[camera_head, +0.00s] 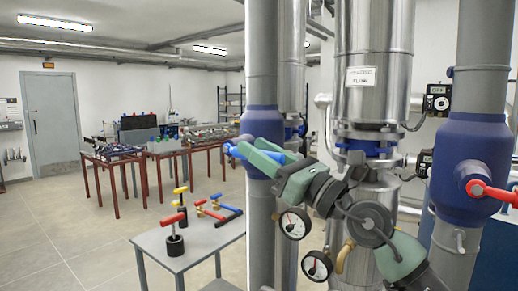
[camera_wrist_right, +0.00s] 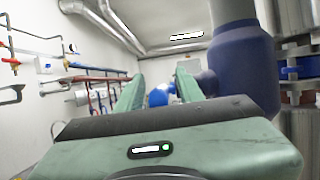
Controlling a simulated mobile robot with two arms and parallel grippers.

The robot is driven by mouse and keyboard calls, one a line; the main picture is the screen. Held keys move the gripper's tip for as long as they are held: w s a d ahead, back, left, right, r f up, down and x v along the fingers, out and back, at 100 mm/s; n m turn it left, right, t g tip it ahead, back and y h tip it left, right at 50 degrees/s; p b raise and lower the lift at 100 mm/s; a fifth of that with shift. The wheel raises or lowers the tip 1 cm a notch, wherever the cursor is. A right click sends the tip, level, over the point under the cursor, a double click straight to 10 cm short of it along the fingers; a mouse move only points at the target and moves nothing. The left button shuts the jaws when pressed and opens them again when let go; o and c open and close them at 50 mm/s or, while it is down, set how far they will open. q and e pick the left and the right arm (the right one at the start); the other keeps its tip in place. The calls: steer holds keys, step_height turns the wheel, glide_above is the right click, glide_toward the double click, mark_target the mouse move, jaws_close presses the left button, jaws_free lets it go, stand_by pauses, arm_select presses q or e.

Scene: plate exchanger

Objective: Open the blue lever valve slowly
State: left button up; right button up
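The blue lever valve has its blue body on a grey vertical pipe left of centre in the head view, and its bright blue lever (camera_head: 238,151) sticks out to the left. My right gripper (camera_head: 256,150) reaches the lever from the right, with its green fingers beside it. In the right wrist view the blue lever end (camera_wrist_right: 158,97) shows between the two spread fingers of my right gripper (camera_wrist_right: 158,92), with what looks like a gap on each side. The gripper and its fingers hide part of the lever and the valve body. My left gripper is not in view.
A red lever (camera_head: 490,191) sits on another blue valve (camera_head: 468,160) at the right. Two gauges (camera_head: 294,223) hang below my right arm. A steel column (camera_head: 375,60) stands behind it. A grey table (camera_head: 190,245) with loose valve handles stands at the lower left.

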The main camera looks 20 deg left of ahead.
jaws_close()
stand_by(1.4)
